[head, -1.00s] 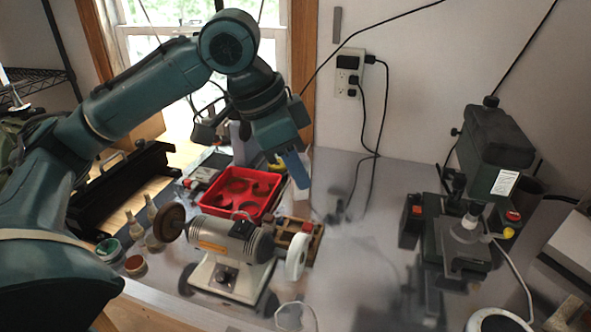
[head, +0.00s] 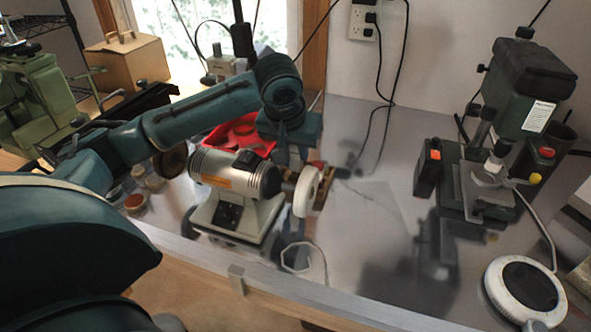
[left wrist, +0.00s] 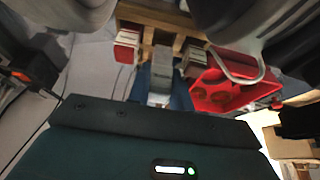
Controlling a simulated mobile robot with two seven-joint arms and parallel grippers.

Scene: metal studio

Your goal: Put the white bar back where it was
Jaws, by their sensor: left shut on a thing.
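My left gripper (head: 284,152) is low behind the bench grinder in the head view, its fingertips mostly hidden. In the left wrist view the gripper (left wrist: 161,98) is shut on the pale white bar (left wrist: 161,72), whose far end is by the wooden rack (left wrist: 160,18). I cannot tell whether the bar is seated in a slot. A red-and-white block (left wrist: 127,46) and another pale block (left wrist: 192,60) sit at the rack on either side of it. The rack (head: 321,190) shows only partly behind the grinder wheel. My right gripper is not in view.
The bench grinder (head: 232,180) with its white wheel (head: 306,191) stands close in front of my left gripper. A red tray (head: 226,137) is just behind; it also shows in the left wrist view (left wrist: 232,97). A drill press (head: 520,100) stands right. The bench between is mostly clear.

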